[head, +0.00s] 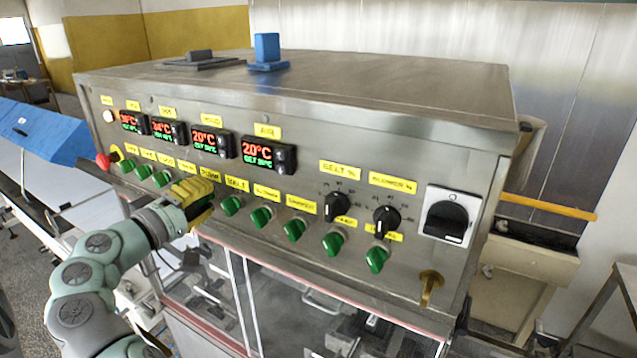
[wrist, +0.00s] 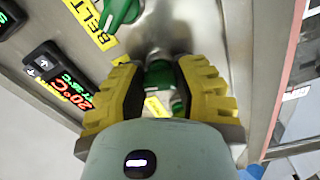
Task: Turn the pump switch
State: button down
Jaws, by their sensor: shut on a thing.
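My gripper (head: 196,193) has yellow ribbed finger pads and is at the row of green knobs on the steel control panel (head: 262,160). Its fingers are shut on the pump switch, a green knob under the PUMP label (head: 210,173). In the head view the fingers hide this knob. In the wrist view the pump switch (wrist: 161,76) shows as green between the two pads of my gripper (wrist: 160,92). How far the switch is turned cannot be told.
The green belt knob (head: 232,205) is close beside my gripper and shows in the wrist view (wrist: 122,14). Several more green knobs, two black dials, and a red button (head: 103,161) are on the panel. Red and green displays sit above.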

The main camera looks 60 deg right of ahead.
jog(key=n, duration=0.3)
jog(key=shift+r+n+p, duration=0.1)
jog(key=shift+n+p, duration=0.3)
jog(key=n+p, duration=0.1)
jog(key=n, duration=0.4)
jog(key=shift+n, duration=0.3)
jog(key=c, duration=0.7)
grip_release()
jog(key=shift+o, duration=0.2)
jog(key=a, duration=1.2)
jog(key=shift+s, duration=0.45)
